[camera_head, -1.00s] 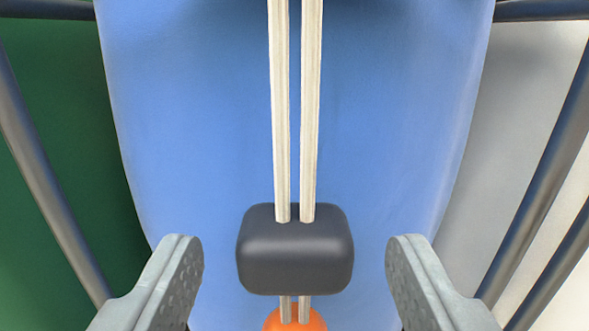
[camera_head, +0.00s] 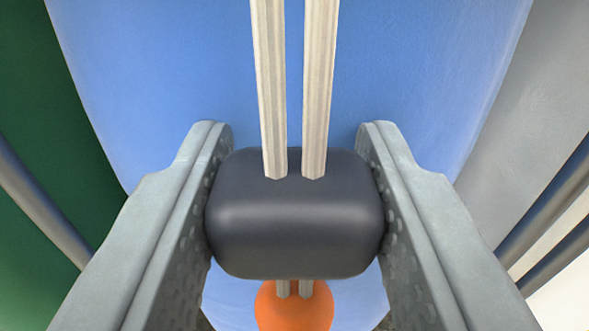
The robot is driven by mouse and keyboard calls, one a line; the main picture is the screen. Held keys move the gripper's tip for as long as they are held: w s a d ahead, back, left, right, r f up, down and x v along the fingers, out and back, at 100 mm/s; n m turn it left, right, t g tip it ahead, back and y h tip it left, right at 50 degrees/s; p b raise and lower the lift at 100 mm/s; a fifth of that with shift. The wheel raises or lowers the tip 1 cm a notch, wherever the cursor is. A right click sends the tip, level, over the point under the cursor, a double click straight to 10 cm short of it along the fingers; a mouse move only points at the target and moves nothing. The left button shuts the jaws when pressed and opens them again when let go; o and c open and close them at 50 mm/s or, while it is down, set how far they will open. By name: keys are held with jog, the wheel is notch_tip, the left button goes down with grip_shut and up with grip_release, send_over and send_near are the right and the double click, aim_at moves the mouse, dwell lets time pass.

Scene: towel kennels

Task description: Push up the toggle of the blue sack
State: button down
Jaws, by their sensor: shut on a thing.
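The blue sack (camera_head: 420,80) fills the middle of the view behind my gripper. Two pale cords (camera_head: 318,90) run down in front of it and pass through a dark grey toggle (camera_head: 295,225). An orange ball (camera_head: 294,308) sits on the cords a little below the toggle. My gripper (camera_head: 295,190) is shut on the toggle, with one finger against its left side and one against its right side. The upper ends of the cords are out of view.
A green surface (camera_head: 35,100) lies left of the sack and a grey one (camera_head: 540,110) lies right of it. Dark metal bars (camera_head: 40,205) slant past on both sides, with another bar (camera_head: 550,200) at the right.

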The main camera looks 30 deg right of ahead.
aim_at(293, 172)
jog(key=shift+r, duration=4.25)
jog(key=c, duration=0.9)
grip_release()
jog(key=v, duration=1.7)
jog(key=shift+s+a, duration=0.15)
